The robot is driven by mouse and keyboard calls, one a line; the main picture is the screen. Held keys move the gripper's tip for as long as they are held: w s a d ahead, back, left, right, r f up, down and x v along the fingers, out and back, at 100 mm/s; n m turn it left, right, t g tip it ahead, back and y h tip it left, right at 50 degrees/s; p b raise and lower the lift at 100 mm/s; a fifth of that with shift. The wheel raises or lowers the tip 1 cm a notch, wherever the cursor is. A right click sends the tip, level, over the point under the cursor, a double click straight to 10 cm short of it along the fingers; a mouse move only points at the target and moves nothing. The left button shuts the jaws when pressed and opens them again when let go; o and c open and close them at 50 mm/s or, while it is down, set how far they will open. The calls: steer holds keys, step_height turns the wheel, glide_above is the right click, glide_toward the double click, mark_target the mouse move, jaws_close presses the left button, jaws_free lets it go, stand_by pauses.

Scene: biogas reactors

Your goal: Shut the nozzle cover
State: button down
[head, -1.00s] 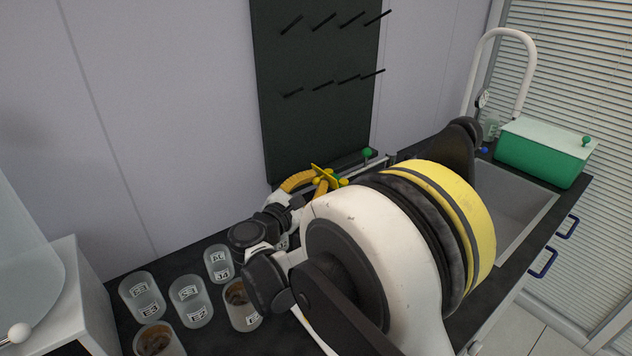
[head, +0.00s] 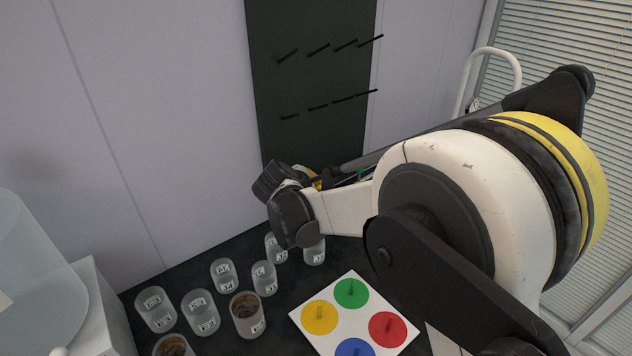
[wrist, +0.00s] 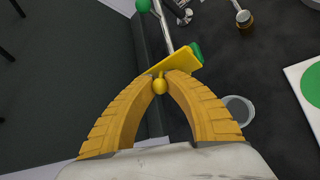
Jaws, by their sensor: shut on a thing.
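In the wrist view, a yellow flat piece (wrist: 178,61) with a small yellow ball (wrist: 160,87) lies at my fingertips. It looks like the nozzle cover, but its hinge and nozzle are not clear. A green piece (wrist: 197,51) shows behind its right edge. My gripper (wrist: 166,77) has its two orange-yellow fingers curved together, shut on this yellow piece, with the ball between them. In the head view my arm hides the fingertips and most of the nozzle area; only a sliver of yellow shows. Whether the cover is open or shut cannot be told.
A metal pipe (wrist: 163,28) with a green ball (wrist: 143,5) runs close beyond my fingertips. Several labelled clear cups, such as one with brown contents (head: 248,318), stand at the left. A white board (head: 300,316) with coloured discs lies at the front. A dark peg panel (head: 312,75) stands behind.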

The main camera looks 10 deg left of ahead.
steer(key=g+y+p, duration=0.1)
steer(key=w+d+r+g+y+p, duration=0.1)
steer(key=shift+w+m+g+p, duration=0.1)
steer(key=shift+m+g+p, duration=0.2)
steer(key=shift+m+p, duration=0.1)
steer(key=shift+w+d+m+g+y+p, duration=0.2)
steer(key=shift+w+g+y+p, duration=0.1)
steer(key=shift+g+y, duration=0.2)
steer(key=shift+w+d+m+g+y+p, duration=0.15)
steer(key=shift+d+g+y+p, duration=0.1)
steer(key=shift+g+y, duration=0.25)
steer(key=g+y, duration=0.1)
steer(key=w+g+y, duration=0.1)
steer(key=shift+d+f+m+g+p, duration=0.2)
steer(key=shift+d+m+g+p, duration=0.05)
steer(key=shift+d+g+p, duration=0.1)
steer(key=shift+w+d+f+m+g+y, duration=0.15)
steer(key=shift+g+y, duration=0.3)
steer(key=shift+w+d+f+m+g+y, duration=0.15)
steer(key=shift+g+y, duration=0.25)
steer(key=shift+y, duration=0.05)
steer(key=c, duration=1.6)
jaws_free()
steer(key=w+v, duration=0.1)
steer(key=v, duration=1.1)
steer(key=shift+s, duration=0.35)
